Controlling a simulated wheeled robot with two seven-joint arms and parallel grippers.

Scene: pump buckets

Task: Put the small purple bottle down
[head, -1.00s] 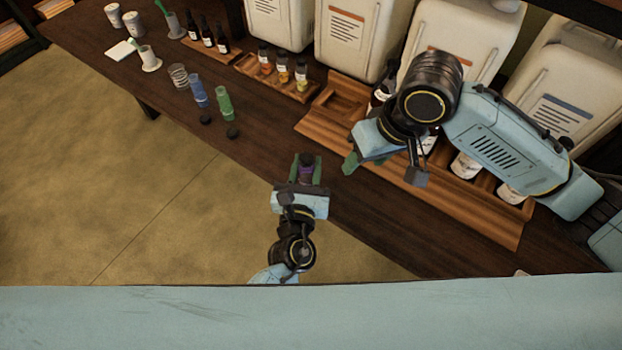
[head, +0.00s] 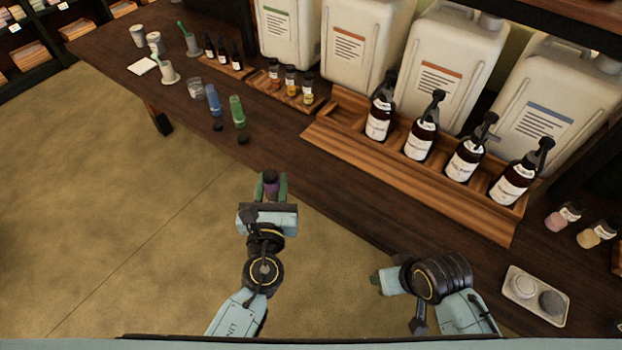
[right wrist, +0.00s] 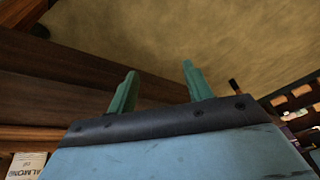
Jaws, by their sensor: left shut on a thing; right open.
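The small purple bottle (head: 270,186) is held upright between the green fingers of my left gripper (head: 271,184), in the head view. It has a dark cap and is partly hidden by the fingers. The gripper is just in front of the table's front edge, over the floor in the picture. My right gripper (head: 378,282) is at the lower middle of the head view, in front of the table. In the right wrist view its two green fingers (right wrist: 158,90) stand apart with nothing between them.
The dark wooden table (head: 345,190) has bare room along its front. Several pump bottles stand in a wooden rack (head: 400,180). A tray (head: 536,295) with two round things is at right.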

